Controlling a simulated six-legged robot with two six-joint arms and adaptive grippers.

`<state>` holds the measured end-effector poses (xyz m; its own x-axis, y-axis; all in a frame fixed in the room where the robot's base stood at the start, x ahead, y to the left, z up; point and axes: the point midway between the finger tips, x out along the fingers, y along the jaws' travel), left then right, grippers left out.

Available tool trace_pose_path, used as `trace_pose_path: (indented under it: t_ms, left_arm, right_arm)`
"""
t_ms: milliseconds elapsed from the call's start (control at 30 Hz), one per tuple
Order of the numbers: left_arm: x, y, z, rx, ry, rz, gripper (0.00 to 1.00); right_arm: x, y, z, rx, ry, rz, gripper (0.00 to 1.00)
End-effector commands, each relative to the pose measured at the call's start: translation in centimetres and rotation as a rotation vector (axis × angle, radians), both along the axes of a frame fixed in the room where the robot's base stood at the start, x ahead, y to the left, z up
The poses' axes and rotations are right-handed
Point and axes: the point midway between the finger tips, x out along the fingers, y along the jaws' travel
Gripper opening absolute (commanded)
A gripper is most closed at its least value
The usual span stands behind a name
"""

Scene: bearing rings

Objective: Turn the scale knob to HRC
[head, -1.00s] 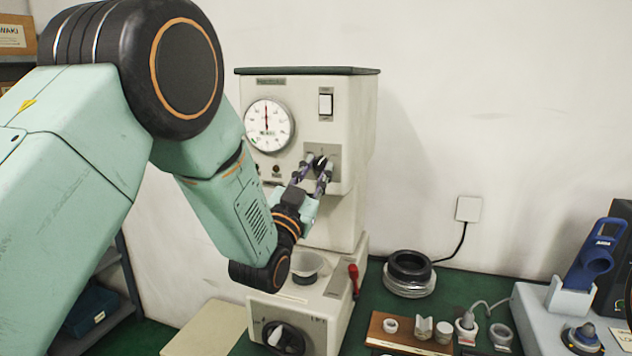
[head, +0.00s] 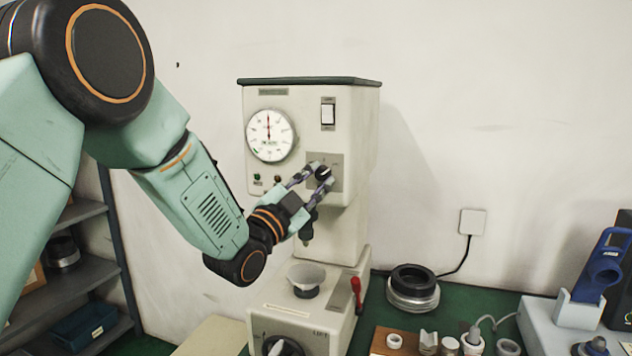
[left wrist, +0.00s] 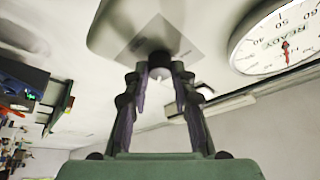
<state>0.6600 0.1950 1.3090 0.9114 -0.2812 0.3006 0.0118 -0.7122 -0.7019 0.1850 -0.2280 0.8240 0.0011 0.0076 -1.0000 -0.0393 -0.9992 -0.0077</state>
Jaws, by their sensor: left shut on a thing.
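The hardness tester (head: 310,110) is a cream machine with a round dial (head: 270,136) on its front. The scale knob (head: 322,173) is a small dark knob on a grey plate at the right of the front, below the switch. My left gripper (head: 318,171) is shut on the knob, with one finger on each side of it. In the left wrist view the knob (left wrist: 159,62) sits between the two fingertips, in front of the grey plate (left wrist: 178,42). The plate's lettering is too small or blurred to read, so the knob's setting cannot be told. My right gripper is out of view.
Stacked rings (head: 413,287) lie on the green bench at right. A wooden block (head: 382,341) with small parts is in front. Shelves (head: 80,270) stand at left.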

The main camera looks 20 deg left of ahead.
Motion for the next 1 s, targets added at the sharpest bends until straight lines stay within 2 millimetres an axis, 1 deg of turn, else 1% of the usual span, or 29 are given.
trace_pose_path:
  t_ms: [300, 333, 600, 867, 1000]
  left_arm:
    - [0.05, 0.07, 0.15, 0.002, -0.003, 0.002, 0.0]
    - [0.05, 0.07, 0.15, 0.002, -0.003, 0.002, 0.26]
    - [0.04, 0.03, 0.08, 0.001, -0.003, 0.001, 0.48]
    - [-0.02, 0.01, 0.03, 0.0, -0.001, 0.001, 0.48]
    - [-0.73, 0.34, -0.26, 0.0, 0.001, 0.002, 0.48]
  right_arm:
    - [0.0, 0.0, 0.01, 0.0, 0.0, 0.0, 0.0]
    - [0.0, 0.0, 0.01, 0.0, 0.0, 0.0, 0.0]
    - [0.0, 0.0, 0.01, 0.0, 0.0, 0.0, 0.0]
    - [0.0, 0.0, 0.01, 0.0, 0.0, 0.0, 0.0]
    - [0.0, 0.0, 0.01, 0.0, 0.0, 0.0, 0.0]
